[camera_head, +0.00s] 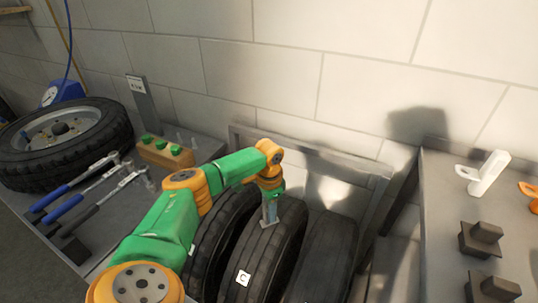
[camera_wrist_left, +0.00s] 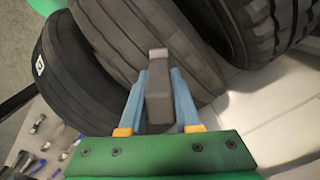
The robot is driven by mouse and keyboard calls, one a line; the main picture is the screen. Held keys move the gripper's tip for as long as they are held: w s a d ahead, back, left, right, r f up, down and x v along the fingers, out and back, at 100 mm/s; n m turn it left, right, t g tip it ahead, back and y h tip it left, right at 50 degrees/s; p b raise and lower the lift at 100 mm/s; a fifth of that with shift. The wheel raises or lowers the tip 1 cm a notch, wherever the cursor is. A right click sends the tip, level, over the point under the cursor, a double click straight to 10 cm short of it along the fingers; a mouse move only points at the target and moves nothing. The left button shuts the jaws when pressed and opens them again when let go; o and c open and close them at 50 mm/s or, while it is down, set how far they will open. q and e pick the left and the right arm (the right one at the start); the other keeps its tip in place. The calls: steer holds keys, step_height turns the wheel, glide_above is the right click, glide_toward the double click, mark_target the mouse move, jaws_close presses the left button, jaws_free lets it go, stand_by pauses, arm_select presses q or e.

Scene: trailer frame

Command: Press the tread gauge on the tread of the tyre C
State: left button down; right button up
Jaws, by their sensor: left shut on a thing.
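Tyre C (camera_head: 272,252) stands upright in the middle of a row of three, with a white C label on its near part. My left gripper (camera_head: 269,212) is at its upper part, pointing down. In the left wrist view, the blue fingers of my left gripper (camera_wrist_left: 158,100) are shut on a grey block-like tool, the tread gauge (camera_wrist_left: 158,72). The gauge's end points toward a dark tyre tread (camera_wrist_left: 125,35). I cannot tell whether it touches the tread. My right gripper is not in view.
Dark tyres stand on the left (camera_head: 213,250) and right (camera_head: 325,258) of tyre C, before a grey metal frame (camera_head: 318,158). A bench on the left holds a wheel (camera_head: 65,135), blue-handled tools (camera_head: 75,190) and a wooden block (camera_head: 165,153). A grey table (camera_head: 440,215) stands at right.

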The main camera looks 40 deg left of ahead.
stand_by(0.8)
arm_select(q)
steer(key=shift+s+f+p, duration=0.1)
steer(key=shift+s+p, duration=0.05)
steer(key=shift+p, duration=0.15)
stand_by(0.9)
step_height(320, 180, up, 6)
steer(key=p, duration=0.7)
steer(key=shift+r, duration=0.2)
steer(key=shift+f, duration=0.15)
